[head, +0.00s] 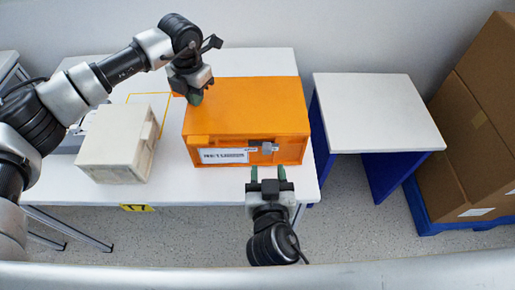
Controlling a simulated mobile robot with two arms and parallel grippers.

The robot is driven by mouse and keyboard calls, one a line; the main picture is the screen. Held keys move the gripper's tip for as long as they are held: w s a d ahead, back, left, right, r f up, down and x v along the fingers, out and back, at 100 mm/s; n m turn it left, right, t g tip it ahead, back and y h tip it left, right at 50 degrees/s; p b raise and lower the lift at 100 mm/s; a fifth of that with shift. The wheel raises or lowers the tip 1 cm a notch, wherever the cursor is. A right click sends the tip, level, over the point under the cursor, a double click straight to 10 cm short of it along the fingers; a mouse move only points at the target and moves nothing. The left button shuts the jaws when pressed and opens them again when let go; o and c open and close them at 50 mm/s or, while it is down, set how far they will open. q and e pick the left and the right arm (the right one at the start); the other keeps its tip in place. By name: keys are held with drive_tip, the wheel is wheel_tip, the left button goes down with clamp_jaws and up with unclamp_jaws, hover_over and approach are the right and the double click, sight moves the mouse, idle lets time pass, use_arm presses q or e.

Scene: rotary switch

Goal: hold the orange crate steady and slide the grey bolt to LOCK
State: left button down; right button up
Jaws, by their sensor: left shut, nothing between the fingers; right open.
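The orange crate (250,100) stands on the white table, its labelled front face towards me. The grey bolt (264,147) is on the right part of that front face, beside the white label (223,156). Its lock markings are too small to read. My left gripper (195,97) is shut and empty at the crate's top left part; I cannot tell whether it touches the crate. My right gripper (268,172) is open, its fingers pointing at the front face just below the bolt, with nothing between them.
A cream box (116,143) stands on the white table (165,185) left of the crate. A yellow outline (143,94) is marked behind it. A white-topped side table (378,110) with blue legs is empty on the right. Cardboard boxes (472,130) stand on a blue pallet at the far right.

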use_arm(q)
drive_tip(key=shift+r+p, duration=1.15)
drive_tip(key=shift+r, duration=1.55)
